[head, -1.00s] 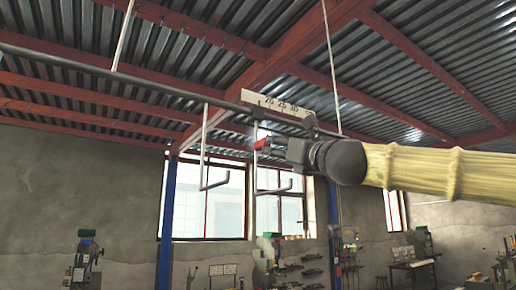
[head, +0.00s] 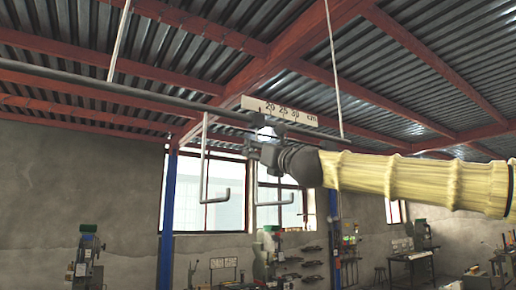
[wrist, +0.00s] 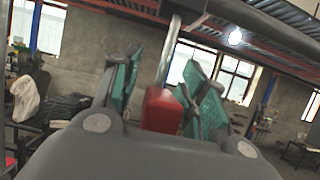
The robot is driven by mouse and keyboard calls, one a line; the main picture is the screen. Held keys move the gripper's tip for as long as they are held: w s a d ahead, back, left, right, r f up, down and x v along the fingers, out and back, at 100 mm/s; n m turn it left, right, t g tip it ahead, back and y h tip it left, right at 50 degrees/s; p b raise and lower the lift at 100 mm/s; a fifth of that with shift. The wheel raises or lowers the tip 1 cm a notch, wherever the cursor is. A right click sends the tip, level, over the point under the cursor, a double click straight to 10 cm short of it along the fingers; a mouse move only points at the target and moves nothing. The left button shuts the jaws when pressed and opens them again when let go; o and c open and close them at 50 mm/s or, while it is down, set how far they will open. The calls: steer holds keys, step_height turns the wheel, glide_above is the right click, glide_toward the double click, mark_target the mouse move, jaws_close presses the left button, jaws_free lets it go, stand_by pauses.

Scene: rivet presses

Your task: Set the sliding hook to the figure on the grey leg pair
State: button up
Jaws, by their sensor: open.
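The sliding hook (head: 273,203) hangs from the overhead rail beside a fixed-looking hook (head: 203,170) on its left. A white scale plate (head: 280,110) on the rail reads 20, 25, 30 cm. My gripper (head: 252,150) is at the sliding hook's upper rod, below the scale, and hides part of it. In the wrist view, my open gripper (wrist: 163,75) has its green pads on either side of the hook's red grip (wrist: 162,110) and metal rod (wrist: 170,50). Whether a pad touches is unclear. I cannot make out the grey leg pair or its figure.
The grey rail (head: 150,97) runs along under the red roof beams, held by thin white rods (head: 119,45). A blue post (head: 167,205) stands behind on the left. Machines and benches (head: 410,258) are far below. The space under the hooks looks clear.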

steer(key=shift+d, duration=0.15)
steer(key=shift+s, duration=0.15)
steer(key=shift+c, duration=1.4)
jaws_close()
steer(key=w+d+b, duration=0.1)
steer(key=w+d, duration=0.7)
steer(key=d, duration=0.3)
steer(key=shift+d+b, duration=0.3)
steer(key=shift+b, duration=0.05)
steer(key=shift+o, duration=1.4)
jaws_free()
steer(key=shift+s, duration=0.1)
steer(key=v, duration=1.2)
